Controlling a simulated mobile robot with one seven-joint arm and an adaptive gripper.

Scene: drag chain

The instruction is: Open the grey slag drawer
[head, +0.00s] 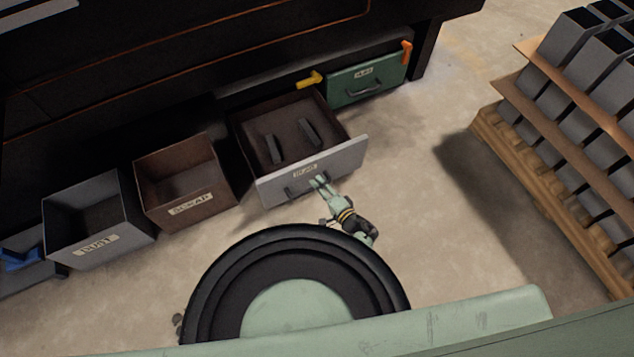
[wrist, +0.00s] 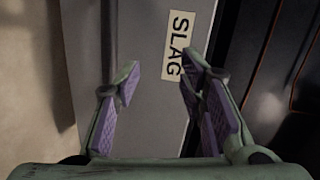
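The grey slag drawer (head: 318,172) stands well out of the dark cabinet in the head view, with its inside exposed. Two dark bars lie in it. Its grey front carries a "SLAG" label, which also shows on the drawer front in the wrist view (wrist: 200,20). My gripper (head: 318,183) is at the drawer front, just below the label and by the dark handle. In the wrist view my gripper (wrist: 158,85) has its purple-padded fingers apart, with the grey front seen between them. I cannot tell whether a finger touches the handle.
Open bins labelled "SCRAP" (head: 188,208) and "DUST" (head: 92,251) stand to the left. A closed green drawer (head: 372,80) with orange and yellow latches is to the right. Floor between is clear.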

